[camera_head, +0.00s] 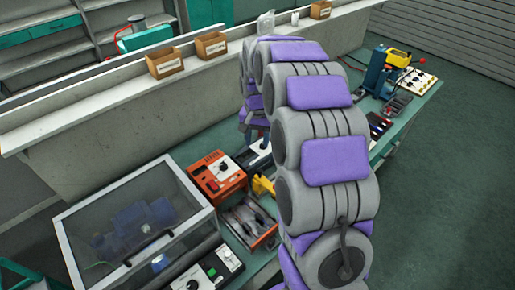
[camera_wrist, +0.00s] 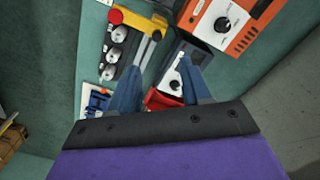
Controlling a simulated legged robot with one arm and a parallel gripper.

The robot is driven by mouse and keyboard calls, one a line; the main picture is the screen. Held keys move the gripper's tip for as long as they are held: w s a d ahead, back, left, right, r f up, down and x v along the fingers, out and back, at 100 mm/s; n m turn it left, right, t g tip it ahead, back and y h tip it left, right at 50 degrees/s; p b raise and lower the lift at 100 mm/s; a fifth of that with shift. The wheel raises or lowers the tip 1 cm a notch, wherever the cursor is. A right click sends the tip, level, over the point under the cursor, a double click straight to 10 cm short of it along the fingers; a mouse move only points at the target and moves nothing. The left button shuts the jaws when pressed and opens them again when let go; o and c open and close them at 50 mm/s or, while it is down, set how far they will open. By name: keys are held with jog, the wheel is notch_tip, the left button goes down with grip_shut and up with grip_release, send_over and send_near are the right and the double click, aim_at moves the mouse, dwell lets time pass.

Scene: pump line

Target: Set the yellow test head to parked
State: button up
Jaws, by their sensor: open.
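A yellow arm (camera_wrist: 147,48) with a red round end (camera_wrist: 116,16) shows at the top of the wrist view, beyond the left finger. It appears to be the test head. A yellow piece (camera_head: 263,186) in the head view, partly hidden by my arm, looks like the same thing. My gripper (camera_wrist: 160,88) is open, its two blue fingers apart and pointing towards the bench. A small red item (camera_wrist: 163,99) shows between the fingers, but I see no grip on it.
An orange box with a dial (camera_head: 215,175) stands near the yellow piece. A clear-lidded case (camera_head: 140,235) is in front. Silver round parts (camera_wrist: 118,34) lie beside the yellow arm. Another yellow-topped blue stand (camera_head: 383,70) is at the far end. A low wall (camera_head: 110,130) backs the bench.

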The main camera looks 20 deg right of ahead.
notch_tip(320, 180, up, 2)
jog(key=shift+r, duration=0.15)
dwell(0.5)
